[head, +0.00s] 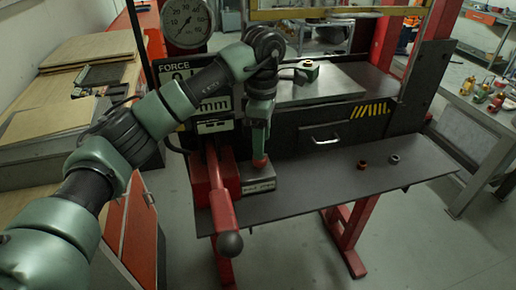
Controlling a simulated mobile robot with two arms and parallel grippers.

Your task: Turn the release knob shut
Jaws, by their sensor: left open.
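My left arm reaches in from the left and bends down over the front of the press. My left gripper (260,158) points down at the small block (259,186) on the dark bench shelf, beside the red pump body (203,185). It is open. A small red part shows at its tip; I cannot tell whether this is the release knob or part of the gripper. No release knob shows clearly, and contact cannot be judged. A red lever (222,205) with a black ball end (230,243) slopes toward me, left of the gripper. My right gripper is out of view.
The round gauge (187,20) is above left. The shelf's right part is mostly clear.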

